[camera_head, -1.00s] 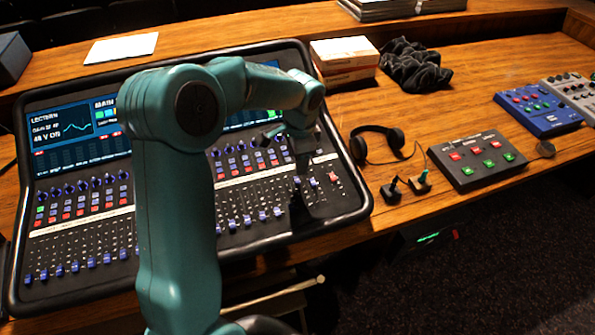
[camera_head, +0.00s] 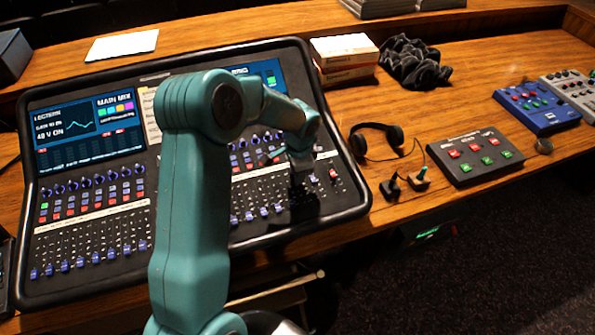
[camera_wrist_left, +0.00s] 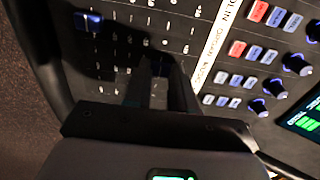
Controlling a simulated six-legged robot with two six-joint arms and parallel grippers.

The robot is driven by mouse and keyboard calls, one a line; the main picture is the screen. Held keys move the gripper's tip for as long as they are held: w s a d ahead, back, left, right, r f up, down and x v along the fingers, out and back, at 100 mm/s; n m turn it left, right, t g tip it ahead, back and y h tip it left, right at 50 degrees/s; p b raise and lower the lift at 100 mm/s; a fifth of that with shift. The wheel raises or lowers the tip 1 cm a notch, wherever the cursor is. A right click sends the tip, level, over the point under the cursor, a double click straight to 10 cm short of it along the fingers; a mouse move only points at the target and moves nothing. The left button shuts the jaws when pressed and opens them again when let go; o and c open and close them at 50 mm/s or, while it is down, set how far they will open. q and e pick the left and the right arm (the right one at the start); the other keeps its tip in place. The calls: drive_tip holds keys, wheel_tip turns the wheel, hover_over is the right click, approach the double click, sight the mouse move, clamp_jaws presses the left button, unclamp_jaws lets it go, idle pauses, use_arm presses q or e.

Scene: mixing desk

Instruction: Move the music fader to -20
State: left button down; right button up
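The mixing console (camera_head: 90,215) lies on the desk with rows of blue-capped faders, red and blue buttons, and lit screens. One blue fader cap (camera_wrist_left: 88,21) shows apart from the fingers. My right gripper is not in view.
My arm covers the middle of the console. To its right are headphones (camera_head: 393,136), a grey button box (camera_head: 478,157), a blue box (camera_head: 537,108) and stacked boxes (camera_head: 345,55). The console's raised rim (camera_head: 362,205) borders the fader area.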

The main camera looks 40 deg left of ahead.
sight(302, 190)
use_arm(q)
drive_tip(key=d+b, duration=0.1)
drive_tip(key=s+d, duration=0.1)
drive_tip(key=d+b, duration=0.1)
drive_tip(key=shift+s+f+b, duration=0.3)
drive_tip(key=shift+f+b, duration=0.05)
drive_tip(key=shift+s+d+r, duration=0.1)
drive_tip(key=shift+d, duration=0.15)
drive_tip(key=shift+a, duration=0.1)
drive_tip(key=c, duration=0.9)
unclamp_jaws()
drive_tip(key=r, duration=0.5)
drive_tip(key=d+r, duration=0.1)
drive_tip(key=r, duration=0.5)
drive_tip(key=r+b, duration=0.1)
drive_tip(key=r, duration=0.4)
drive_tip(key=shift+s+d+r, duration=0.2)
drive_tip(key=shift+s+d, duration=0.05)
drive_tip(key=shift+s, duration=0.1)
drive_tip(key=shift+s+f, duration=0.1)
